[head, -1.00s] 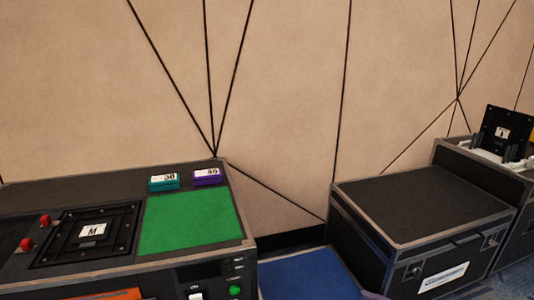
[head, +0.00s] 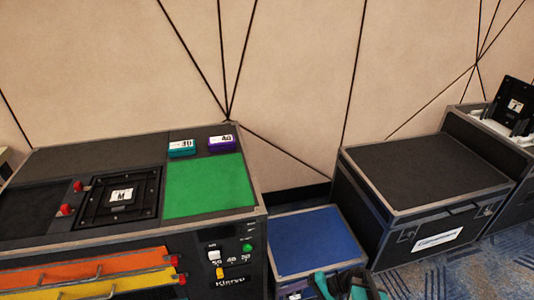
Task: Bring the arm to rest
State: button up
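Part of my arm shows at the bottom edge of the head view, right of centre, as teal and dark grey pieces. It is in front of the blue-topped case (head: 305,240). Most of the arm is cut off by the frame edge. I cannot make out my gripper or its fingers, nor anything held.
A black console (head: 60,160) at left carries a green mat (head: 208,187), teal box (head: 181,148), purple box (head: 222,143) and black panel marked M (head: 95,208). Orange (head: 70,272) and yellow (head: 110,288) drawers show below. A closed black case (head: 425,175) stands right; patterned carpet (head: 450,272) is clear.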

jog(key=s+a+f+n+g+h+p, duration=0.1)
jog(key=s+n+g+h+p, duration=0.15)
jog(key=s, duration=0.45)
jog(key=s+a+f+n+g+h+p, duration=0.1)
jog(key=s+a+g+h+p, duration=0.15)
jog(key=s, duration=0.45)
jog(key=s+d+f+h+p, duration=0.1)
jog(key=s+d+f+h, duration=0.1)
jog(key=d+h, duration=0.5)
jog(key=d, duration=0.4)
jog(key=shift+d+f+n, duration=0.25)
jog(key=shift+n, duration=0.1)
jog(key=shift+s, duration=0.1)
jog(key=c, duration=0.7)
jog(key=shift+c, duration=0.4)
